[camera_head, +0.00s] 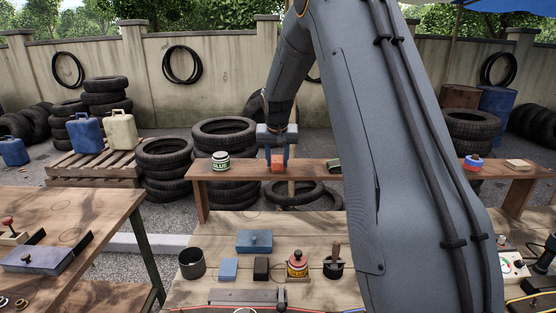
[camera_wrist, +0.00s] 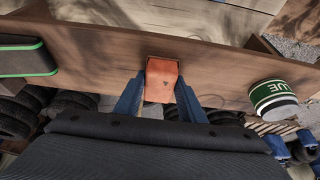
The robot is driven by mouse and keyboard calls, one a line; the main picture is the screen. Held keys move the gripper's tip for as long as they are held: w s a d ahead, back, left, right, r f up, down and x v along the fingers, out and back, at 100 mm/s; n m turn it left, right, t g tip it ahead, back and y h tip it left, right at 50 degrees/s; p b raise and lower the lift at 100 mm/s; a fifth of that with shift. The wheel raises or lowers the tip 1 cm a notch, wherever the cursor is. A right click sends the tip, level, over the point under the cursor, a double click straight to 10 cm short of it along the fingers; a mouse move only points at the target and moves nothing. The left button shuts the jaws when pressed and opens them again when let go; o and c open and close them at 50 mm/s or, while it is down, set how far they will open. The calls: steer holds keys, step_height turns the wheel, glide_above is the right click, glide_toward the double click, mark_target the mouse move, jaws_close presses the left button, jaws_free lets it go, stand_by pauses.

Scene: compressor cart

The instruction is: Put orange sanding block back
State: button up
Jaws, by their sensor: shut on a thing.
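The orange sanding block (camera_head: 278,162) is at the raised wooden shelf (camera_head: 240,173), right of the glue can. It also shows in the wrist view (camera_wrist: 161,80), between the two blue fingers. My gripper (camera_head: 278,158) is shut on the block, pointing down at the shelf. In the wrist view my gripper (camera_wrist: 160,98) has one finger on each side of the block. The block is over or on the shelf board; I cannot tell whether its underside touches the wood.
The glue can (camera_head: 221,161) stands left on the shelf. A dark, green-edged block (camera_head: 334,167) is to the right, partly behind my arm. A blue-and-red item (camera_head: 473,161) lies farther right. The bench below holds a blue box (camera_head: 254,241), a dark cup (camera_head: 191,263) and small blocks.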

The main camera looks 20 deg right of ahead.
steer(key=o, duration=1)
steer(key=b+v, duration=0.3)
steer(key=v, duration=0.9)
steer(key=s+a+f+n+g, duration=0.1)
steer(key=s+a+f, duration=0.3)
steer(key=s, duration=0.6)
steer(key=s+a+f+n+g+y, duration=0.1)
steer(key=s+a+f, duration=0.3)
steer(key=s+f, duration=0.4)
steer(key=s+a+f+n, duration=0.2)
steer(key=s+a+f, duration=0.2)
steer(key=s, duration=1)
steer(key=shift+s+a+f+n+g+y, duration=0.15)
steer(key=shift+a+f+g+y, duration=0.05)
steer(key=shift+f, duration=0.5)
steer(key=shift+s+a+f+n+g+y, duration=0.1)
steer(key=shift+a+f+n+g+y, duration=0.1)
steer(key=shift+f, duration=0.55)
